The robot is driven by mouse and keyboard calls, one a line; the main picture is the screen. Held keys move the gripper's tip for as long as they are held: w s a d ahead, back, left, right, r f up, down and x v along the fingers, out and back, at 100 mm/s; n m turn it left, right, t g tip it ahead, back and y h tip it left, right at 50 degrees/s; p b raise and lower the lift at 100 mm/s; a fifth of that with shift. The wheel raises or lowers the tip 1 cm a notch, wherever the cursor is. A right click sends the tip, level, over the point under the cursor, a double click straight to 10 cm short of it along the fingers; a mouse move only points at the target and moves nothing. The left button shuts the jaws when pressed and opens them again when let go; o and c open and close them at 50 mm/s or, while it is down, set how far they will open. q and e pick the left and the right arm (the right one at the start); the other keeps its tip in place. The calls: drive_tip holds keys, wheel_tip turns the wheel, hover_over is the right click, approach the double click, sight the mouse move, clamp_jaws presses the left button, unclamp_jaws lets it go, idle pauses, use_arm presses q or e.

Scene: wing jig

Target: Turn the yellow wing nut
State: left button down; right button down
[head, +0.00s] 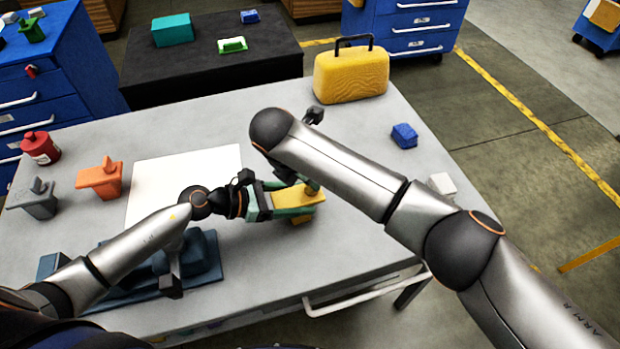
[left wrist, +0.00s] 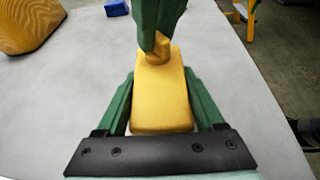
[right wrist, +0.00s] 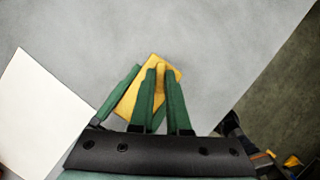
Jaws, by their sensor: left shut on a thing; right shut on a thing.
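The yellow block (head: 298,197) stands on the table near its front right part. My left gripper (head: 287,203) is shut around the block's sides; in the left wrist view its green fingers flank the yellow block (left wrist: 161,105). The yellow wing nut (left wrist: 160,45) sits on top of the block. My right gripper (right wrist: 160,74) comes down from above and is shut on the wing nut. In the right wrist view its fingers hide most of the nut, and the yellow block (right wrist: 130,98) shows tilted relative to them.
A white sheet (head: 180,165) lies left of the block. An orange piece (head: 100,178), a grey piece (head: 36,203) and a red bottle (head: 40,147) stand at the left. A dark blue fixture (head: 205,262) lies in front. A yellow case (head: 350,75) and blue piece (head: 404,136) stand behind.

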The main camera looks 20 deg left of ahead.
drive_tip(key=shift+d, duration=0.1)
idle(0.4)
drive_tip(key=c, duration=0.9)
unclamp_jaws()
drive_tip(key=shift+r, duration=0.1)
drive_tip(key=v, duration=1.2)
drive_tip(key=shift+o, duration=0.2)
